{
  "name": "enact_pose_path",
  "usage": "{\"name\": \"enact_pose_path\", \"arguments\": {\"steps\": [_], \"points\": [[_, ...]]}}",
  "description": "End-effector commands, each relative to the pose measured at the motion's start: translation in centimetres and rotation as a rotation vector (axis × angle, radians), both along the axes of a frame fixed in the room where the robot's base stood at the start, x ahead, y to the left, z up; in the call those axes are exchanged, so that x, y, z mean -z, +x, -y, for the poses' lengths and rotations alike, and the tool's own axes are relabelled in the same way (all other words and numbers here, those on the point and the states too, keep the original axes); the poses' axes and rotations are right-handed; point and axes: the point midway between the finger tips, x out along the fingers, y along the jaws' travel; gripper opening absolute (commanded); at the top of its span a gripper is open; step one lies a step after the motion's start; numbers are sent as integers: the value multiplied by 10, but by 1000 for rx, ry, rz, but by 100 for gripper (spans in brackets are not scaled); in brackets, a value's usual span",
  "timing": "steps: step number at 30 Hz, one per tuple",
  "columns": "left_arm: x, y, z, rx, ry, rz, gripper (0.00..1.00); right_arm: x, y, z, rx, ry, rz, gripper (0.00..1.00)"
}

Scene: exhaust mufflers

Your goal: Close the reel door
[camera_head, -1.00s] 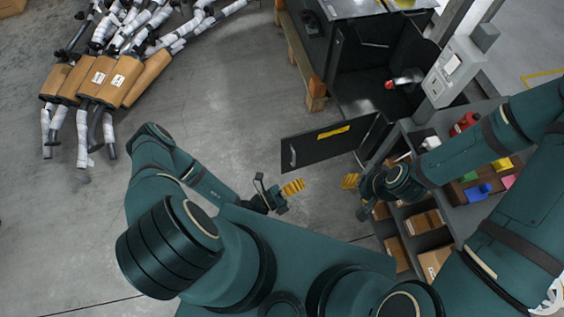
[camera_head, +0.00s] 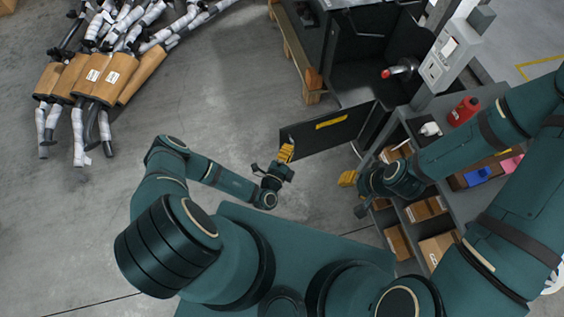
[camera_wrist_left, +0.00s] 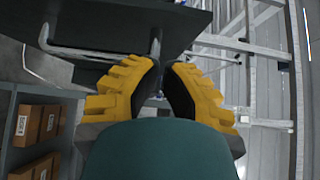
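The reel door (camera_head: 327,128) is a dark flat panel with a yellow label, swung open from the black cabinet (camera_head: 372,62). In the head view, my left gripper (camera_head: 287,152) is at the door's free left end and hides the handle there. In the left wrist view, the gripper's yellow fingers (camera_wrist_left: 166,85) stand apart just below the dark panel (camera_wrist_left: 95,22) and the end of its grey handle (camera_wrist_left: 155,42). I cannot tell whether they touch the handle. My right gripper (camera_head: 348,178) is near the shelf, right of the door; its finger gap is unclear.
A grey shelf unit (camera_head: 415,185) with cardboard boxes, a red bottle (camera_head: 463,111) and coloured bins stands at the right. A wooden pallet (camera_head: 303,62) edges the cabinet. Wrapped mufflers (camera_head: 105,75) lie at upper left. The floor left of the door is clear.

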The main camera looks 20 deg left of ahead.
Motion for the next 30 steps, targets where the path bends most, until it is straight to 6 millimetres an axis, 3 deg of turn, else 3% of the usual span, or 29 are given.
{"name": "enact_pose_path", "arguments": {"steps": [3, 9, 23, 30], "points": [[0, 14, -14, 0, 5, 1, 0, 2, -1, 0, -1, 0, -2, 47], [0, 25, -24, 1, 2, -2, 0, 3, -1, 0, -2, 0, -2, 47], [0, 26, -26, 2, 1, -3, 0, 4, -1, 0, -2, 0, -3, 47], [1, 29, -42, 18, 4, -1, 0, 9, -3, -1, -5, 2, -7, 47]]}}
